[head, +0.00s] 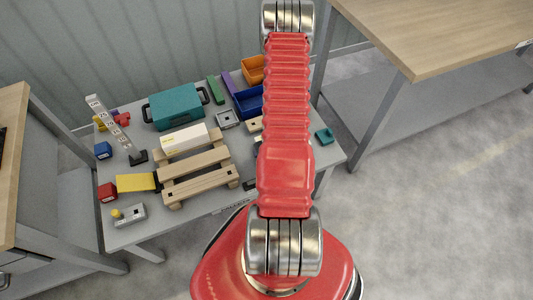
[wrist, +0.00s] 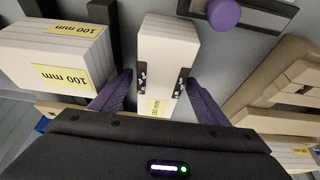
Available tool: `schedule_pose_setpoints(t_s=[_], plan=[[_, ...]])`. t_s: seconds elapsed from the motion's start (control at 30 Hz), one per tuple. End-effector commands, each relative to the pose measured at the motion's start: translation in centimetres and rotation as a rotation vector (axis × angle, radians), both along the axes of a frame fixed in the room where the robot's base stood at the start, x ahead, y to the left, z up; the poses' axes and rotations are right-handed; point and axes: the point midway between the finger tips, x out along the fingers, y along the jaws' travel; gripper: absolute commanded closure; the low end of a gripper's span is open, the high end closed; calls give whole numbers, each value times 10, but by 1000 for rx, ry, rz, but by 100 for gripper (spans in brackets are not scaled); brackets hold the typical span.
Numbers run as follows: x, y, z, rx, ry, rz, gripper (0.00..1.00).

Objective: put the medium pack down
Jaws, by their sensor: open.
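In the wrist view, a white pack (wrist: 167,48) with a yellow label, which seems to read 150 mm, lies between the two purple fingers of my gripper (wrist: 160,82). The fingers are open, one along each side, with black pads close to the pack. Whether the pads touch it I cannot tell. In the head view, my red arm hides the gripper and whatever is between its fingers. Another white pack (head: 184,139) with a yellow mark lies on the slatted wooden pallet (head: 200,181).
White packs labelled 100 mm (wrist: 62,50) stand left of my gripper in the wrist view. A purple knob (wrist: 223,14) is at the top right and a wooden piece (wrist: 268,84) at the right. A teal case (head: 176,107) and a blue bin (head: 249,102) stand on the grey table.

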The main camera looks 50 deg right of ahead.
Motion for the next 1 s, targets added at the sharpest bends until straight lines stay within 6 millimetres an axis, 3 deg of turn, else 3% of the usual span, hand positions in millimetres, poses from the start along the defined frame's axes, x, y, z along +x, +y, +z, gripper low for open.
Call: schedule_pose_setpoints(t_s=[0.33, 1.0], plan=[[0, 0, 0, 0, 0, 0, 33], [0, 0, 0, 0, 0, 1, 80]])
